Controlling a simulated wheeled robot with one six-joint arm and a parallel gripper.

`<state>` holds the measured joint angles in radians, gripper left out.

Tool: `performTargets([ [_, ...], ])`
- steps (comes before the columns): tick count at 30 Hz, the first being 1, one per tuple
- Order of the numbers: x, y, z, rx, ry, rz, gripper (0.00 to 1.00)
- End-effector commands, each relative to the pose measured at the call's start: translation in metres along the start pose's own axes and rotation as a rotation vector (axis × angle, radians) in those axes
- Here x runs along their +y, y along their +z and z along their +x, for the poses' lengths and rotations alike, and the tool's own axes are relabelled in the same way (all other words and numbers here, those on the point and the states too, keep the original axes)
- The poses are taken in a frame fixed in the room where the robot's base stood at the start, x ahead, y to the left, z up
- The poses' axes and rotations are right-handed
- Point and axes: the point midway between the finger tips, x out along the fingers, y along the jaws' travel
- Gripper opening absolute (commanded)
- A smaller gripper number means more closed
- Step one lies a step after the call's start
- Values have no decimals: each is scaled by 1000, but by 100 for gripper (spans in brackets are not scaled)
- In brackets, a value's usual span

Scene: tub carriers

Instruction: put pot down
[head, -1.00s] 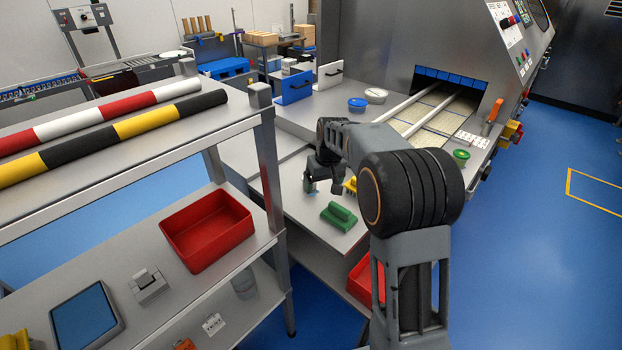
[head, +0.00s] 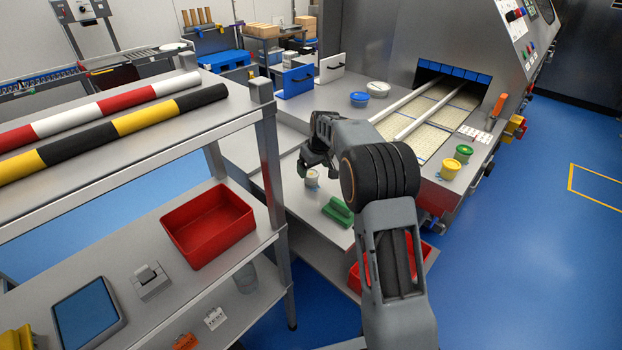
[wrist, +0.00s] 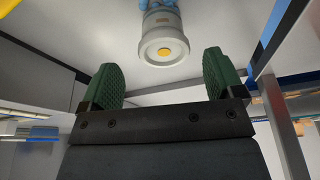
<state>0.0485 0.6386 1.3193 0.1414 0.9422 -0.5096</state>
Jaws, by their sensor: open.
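A small pale pot (head: 312,179) stands on the grey worktop (head: 298,203), left of a green block-like object. In the wrist view the pot (wrist: 163,40) shows a round grey-white face with a yellow dot at its centre and some blue behind it. It sits ahead of and between the line of the two green finger pads, apart from both. My gripper (head: 308,166) is just above the pot in the head view. Its fingers (wrist: 163,78) are spread wide with nothing between them.
The green object (head: 338,211) lies right of the pot. A yellow tub (head: 450,169) and a green tub (head: 463,153) stand by the conveyor. Blue (head: 359,99) and white (head: 378,89) tubs stand further back. A shelf rack with a red bin (head: 207,224) stands left.

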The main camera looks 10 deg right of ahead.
Motion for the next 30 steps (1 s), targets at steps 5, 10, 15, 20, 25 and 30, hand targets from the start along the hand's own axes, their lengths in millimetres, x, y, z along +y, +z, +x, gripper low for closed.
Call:
performTargets([
  [5, -2, 0, 11, -3, -2, -2, 87],
  [10, -5, 1, 34, -3, -2, -1, 87],
  [15, -5, 0, 50, -1, -1, -1, 87],
  [20, -5, 0, 55, 0, -1, -2, 87],
  [25, -5, 0, 54, 0, -1, -1, 86],
  [30, -5, 0, 54, 0, 0, -1, 70],
])
